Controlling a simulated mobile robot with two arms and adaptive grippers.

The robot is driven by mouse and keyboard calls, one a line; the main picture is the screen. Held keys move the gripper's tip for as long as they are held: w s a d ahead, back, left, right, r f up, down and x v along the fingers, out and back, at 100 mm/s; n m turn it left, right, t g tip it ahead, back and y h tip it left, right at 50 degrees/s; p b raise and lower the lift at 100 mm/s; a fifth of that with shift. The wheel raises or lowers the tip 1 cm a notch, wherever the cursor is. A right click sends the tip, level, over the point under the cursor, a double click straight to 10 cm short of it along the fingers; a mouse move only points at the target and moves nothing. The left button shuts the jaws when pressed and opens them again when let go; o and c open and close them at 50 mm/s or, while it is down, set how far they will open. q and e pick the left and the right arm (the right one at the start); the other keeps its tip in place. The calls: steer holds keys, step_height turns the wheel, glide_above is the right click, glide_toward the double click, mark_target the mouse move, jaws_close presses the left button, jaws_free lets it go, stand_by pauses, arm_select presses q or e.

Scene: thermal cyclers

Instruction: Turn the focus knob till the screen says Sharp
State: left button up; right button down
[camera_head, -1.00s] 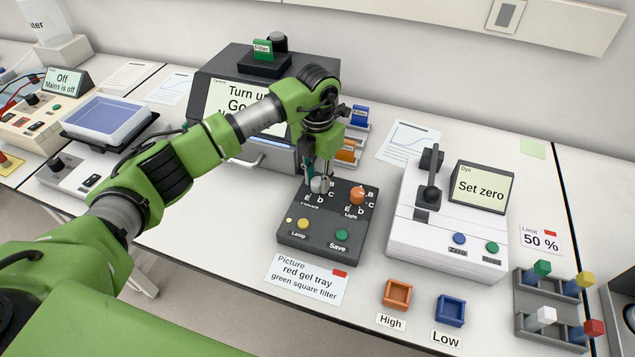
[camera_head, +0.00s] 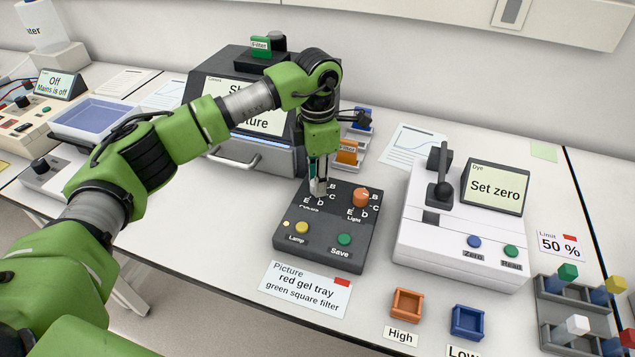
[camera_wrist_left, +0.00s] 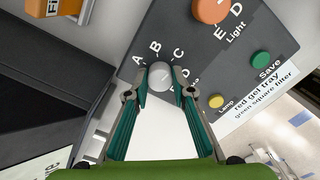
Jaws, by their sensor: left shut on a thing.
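The grey knob (camera_wrist_left: 160,74) stands on the dark control box (camera_head: 320,254), with letters A, B, C and D around it. My left gripper (camera_head: 318,186) points down over the box, shut on the grey knob, with one teal finger on each side of it in the left wrist view (camera_wrist_left: 160,86). The caption below the knob is partly covered. The screen (camera_head: 257,98) on the dark camera unit behind is partly covered by my left arm. Its visible text begins with "S" and ends in "ture". My right gripper is out of view.
An orange Light knob (camera_head: 361,197), a yellow Lamp button (camera_head: 302,228) and a green Save button (camera_head: 344,239) share the box. The white Dye unit (camera_head: 455,235) stands to the right. A picture card (camera_head: 305,290) lies in front.

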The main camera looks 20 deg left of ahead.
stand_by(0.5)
arm_select(q)
steer(key=o, duration=1.1)
step_height(320, 180, up, 12)
